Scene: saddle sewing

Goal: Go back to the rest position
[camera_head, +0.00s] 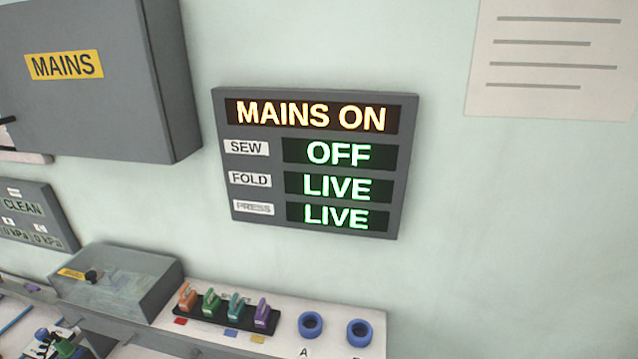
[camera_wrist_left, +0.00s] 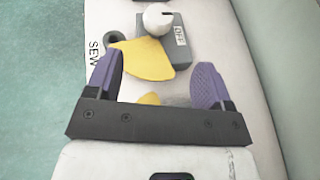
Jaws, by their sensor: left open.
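My left gripper (camera_wrist_left: 158,64) shows in the left wrist view with its two purple fingers spread wide. A yellow piece (camera_wrist_left: 146,60) lies in view between the fingertips, beside a grey switch box (camera_wrist_left: 179,42) with a white round knob (camera_wrist_left: 158,19). I cannot tell whether a finger touches the yellow piece, but nothing is clamped. A second bit of yellow (camera_wrist_left: 149,99) shows nearer the palm. The surface below is a pale strip marked SEW (camera_wrist_left: 95,60). Neither gripper can be made out in the head view, and my right gripper is not seen.
A wall display (camera_head: 315,160) reads MAINS ON, SEW OFF, FOLD LIVE, PRESS LIVE. A grey MAINS box (camera_head: 100,105) juts from the wall.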

